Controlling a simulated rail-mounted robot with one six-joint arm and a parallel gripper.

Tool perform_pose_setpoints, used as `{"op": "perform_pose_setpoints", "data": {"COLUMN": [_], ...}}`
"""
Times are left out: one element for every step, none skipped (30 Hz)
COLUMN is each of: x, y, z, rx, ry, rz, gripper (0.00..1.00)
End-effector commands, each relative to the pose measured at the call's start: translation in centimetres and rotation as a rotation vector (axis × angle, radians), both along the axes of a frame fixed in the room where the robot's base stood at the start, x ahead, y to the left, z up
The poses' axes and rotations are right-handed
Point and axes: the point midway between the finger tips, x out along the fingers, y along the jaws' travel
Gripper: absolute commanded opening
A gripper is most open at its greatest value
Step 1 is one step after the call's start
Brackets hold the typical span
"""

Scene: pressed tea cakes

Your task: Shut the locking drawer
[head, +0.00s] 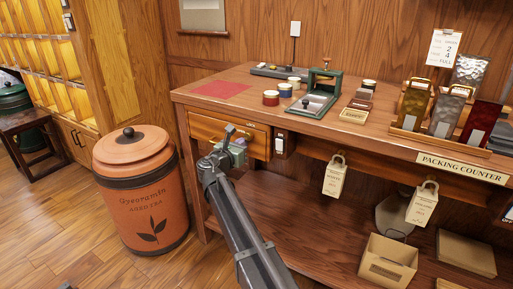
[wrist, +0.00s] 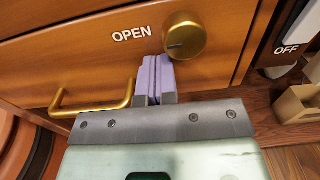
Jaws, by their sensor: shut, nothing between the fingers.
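The locking drawer (head: 205,129) is a wooden drawer under the left end of the packing counter. In the wrist view its front (wrist: 60,65) fills much of the picture, with a brass bar handle (wrist: 95,108) at left and a round brass knob (wrist: 184,38) beside the word OPEN. I cannot tell whether the front is flush or stands slightly out. My gripper (head: 241,142) is at the right part of the drawer front. In the wrist view its purple-padded fingers (wrist: 156,68) are shut together and empty, just below the knob. Whether they touch the front is unclear.
A switch box (head: 281,143) marked OFF is right of the drawer. A large orange tea canister (head: 145,190) stands on the floor at left. Tags (head: 335,178) hang from the counter edge, and an open carton (head: 388,262) sits on the lower shelf.

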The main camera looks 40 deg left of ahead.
Motion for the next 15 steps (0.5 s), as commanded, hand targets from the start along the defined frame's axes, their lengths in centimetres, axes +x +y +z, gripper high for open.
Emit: {"op": "perform_pose_setpoints", "data": {"x": [0.02, -0.03, -0.07, -0.08, -0.07, -0.04, -0.01, 0.02, 0.06, 0.09, 0.11, 0.15, 0.18, 0.2, 0.21], "y": [0.45, 0.6, 0.74, 0.81, 0.85, 0.9, 0.92, 0.92, 0.94, 0.95, 0.96, 0.96, 0.96, 0.95, 0.92], "z": [0.03, 0.04, 0.05, 0.06, 0.06, 0.07, 0.08, 0.09, 0.11, 0.11, 0.12, 0.14, 0.14, 0.15, 0.15], "rx": [-0.001, -0.001, -0.001, -0.001, -0.001, 0.0, -0.001, -0.001, -0.001, -0.001, -0.001, -0.002, -0.002, -0.002, -0.002], "ry": [-0.001, -0.002, -0.002, -0.002, -0.002, -0.003, -0.003, -0.003, -0.003, -0.003, -0.004, -0.005, -0.005, -0.005, -0.005], "rz": [0.006, 0.009, 0.011, 0.012, 0.013, 0.013, 0.014, 0.014, 0.014, 0.014, 0.014, 0.013, 0.013, 0.013, 0.012], "gripper": [0.0, 0.0, 0.0, 0.0, 0.0, 0.0, 0.0, 0.0, 0.0, 0.0, 0.0, 0.0, 0.0, 0.0, 0.0]}}
